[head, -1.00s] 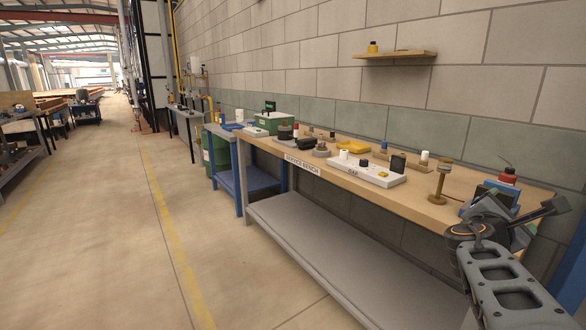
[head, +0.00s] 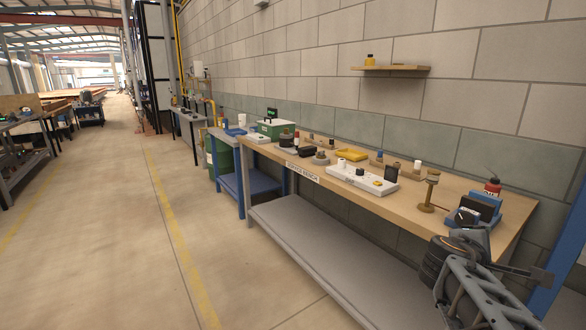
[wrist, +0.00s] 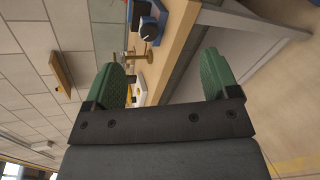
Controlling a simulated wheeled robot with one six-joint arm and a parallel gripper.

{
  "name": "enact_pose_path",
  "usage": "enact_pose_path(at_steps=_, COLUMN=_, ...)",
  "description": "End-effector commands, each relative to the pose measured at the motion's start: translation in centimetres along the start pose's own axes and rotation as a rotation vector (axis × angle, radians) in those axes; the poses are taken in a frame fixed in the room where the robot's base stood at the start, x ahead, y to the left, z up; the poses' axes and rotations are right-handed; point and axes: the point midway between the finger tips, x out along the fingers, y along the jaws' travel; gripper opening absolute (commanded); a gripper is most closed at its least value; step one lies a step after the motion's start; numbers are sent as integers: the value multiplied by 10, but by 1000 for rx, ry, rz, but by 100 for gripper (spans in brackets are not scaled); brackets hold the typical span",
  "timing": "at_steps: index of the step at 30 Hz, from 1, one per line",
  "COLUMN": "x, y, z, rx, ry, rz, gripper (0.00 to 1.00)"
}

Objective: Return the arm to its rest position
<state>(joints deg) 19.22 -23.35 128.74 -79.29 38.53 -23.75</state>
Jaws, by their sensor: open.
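In the wrist view my gripper (wrist: 164,74) has its two green-padded fingers wide apart, with nothing between them. The edge of the wooden service bench (wrist: 172,50) shows beyond the fingers, and the picture is turned on its side. In the head view my arm is folded at the lower right, in front of the near end of the bench (head: 470,193). My gripper's fingers cannot be made out there.
A brass-coloured stand (head: 430,192), a blue device (head: 478,209) and a red bottle (head: 492,187) are at the bench's near end. A white panel (head: 358,178) lies further along. A wall shelf (head: 395,68) hangs above. The aisle floor (head: 120,240) at left is clear.

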Motion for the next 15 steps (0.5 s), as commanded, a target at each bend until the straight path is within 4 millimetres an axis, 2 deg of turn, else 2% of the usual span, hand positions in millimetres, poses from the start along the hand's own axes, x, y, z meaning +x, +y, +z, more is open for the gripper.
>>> enact_pose_path(at_steps=1, x=-12, y=7, z=0, rx=70, ry=28, rz=-44, gripper=81)
enact_pose_path(at_steps=5, x=-45, y=-2, z=-15, rx=317, ry=106, rz=-225, gripper=81)
enact_pose_path(at_steps=9, x=-97, y=-18, z=-38, rx=605, ry=180, rz=-504, gripper=81)
enact_pose_path(at_steps=15, x=-167, y=-35, z=-64, rx=875, ry=213, rz=-868, gripper=81)
